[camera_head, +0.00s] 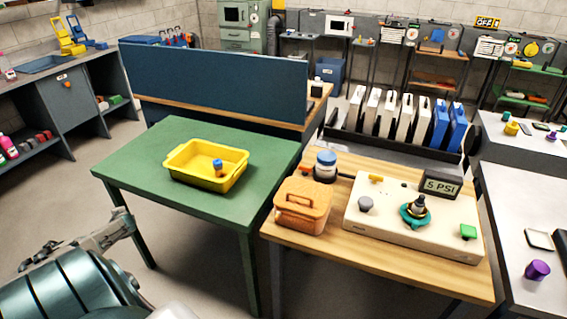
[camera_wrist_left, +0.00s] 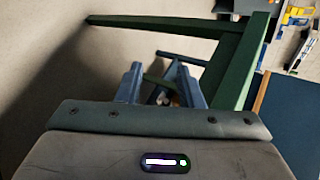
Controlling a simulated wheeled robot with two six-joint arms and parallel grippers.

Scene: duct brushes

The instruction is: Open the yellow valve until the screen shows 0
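A cream control box (camera_head: 345,225) lies on the wooden table at the right in the head view. A small yellow valve (camera_head: 376,178) sits at its back left. A grey knob (camera_head: 365,204), a teal valve wheel (camera_head: 415,214) and a green knob (camera_head: 468,231) are also on it. The screen (camera_head: 441,185) at its back right reads 5 PSI. My left gripper (camera_wrist_left: 160,90) shows in the left wrist view with its two fingers apart and nothing between them, far from the box. My right gripper is not in view.
An orange lidded container (camera_head: 302,204) and a blue-capped jar (camera_head: 326,166) stand left of the box. A green table (camera_head: 140,165) bears a yellow tray (camera_head: 185,175) with a small blue-topped item inside. A dark blue partition (camera_head: 210,80) stands behind.

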